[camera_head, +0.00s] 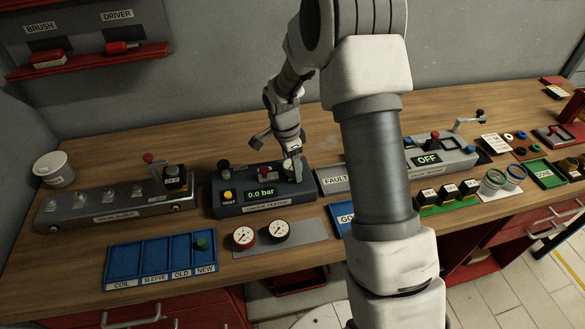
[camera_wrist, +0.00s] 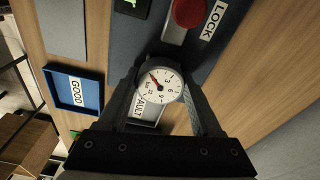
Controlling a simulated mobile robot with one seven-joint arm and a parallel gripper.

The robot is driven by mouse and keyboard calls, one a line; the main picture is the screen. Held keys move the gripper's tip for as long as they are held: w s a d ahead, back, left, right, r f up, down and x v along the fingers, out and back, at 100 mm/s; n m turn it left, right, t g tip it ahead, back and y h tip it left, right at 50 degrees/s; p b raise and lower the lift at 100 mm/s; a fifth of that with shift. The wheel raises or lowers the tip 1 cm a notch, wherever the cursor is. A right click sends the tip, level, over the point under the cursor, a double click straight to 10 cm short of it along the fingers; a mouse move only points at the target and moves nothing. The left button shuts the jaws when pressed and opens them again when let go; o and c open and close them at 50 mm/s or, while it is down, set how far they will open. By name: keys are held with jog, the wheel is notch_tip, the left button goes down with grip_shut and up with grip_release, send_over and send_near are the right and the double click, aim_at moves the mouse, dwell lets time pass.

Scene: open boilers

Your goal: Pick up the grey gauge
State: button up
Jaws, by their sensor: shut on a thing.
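The grey gauge (camera_wrist: 160,84), with a white dial and a red needle, sits between the two fingers of my gripper (camera_wrist: 164,66) in the wrist view. The fingers are shut on its sides. In the head view my gripper (camera_head: 291,166) is over the right end of the dark tester (camera_head: 225,207), whose display reads 0.0 bar. The gauge is small and partly covered by the gripper there. I cannot tell whether it still touches the tester.
A red-rimmed gauge (camera_head: 244,237) and a black-rimmed gauge (camera_head: 277,231) lie on a grey mat (camera_head: 307,244) in front. A blue divided tray (camera_head: 122,261) is at front left. The FAULT tray (camera_head: 333,181) and GOOD tray (camera_wrist: 77,89) are close by.

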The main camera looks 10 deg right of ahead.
grip_shut()
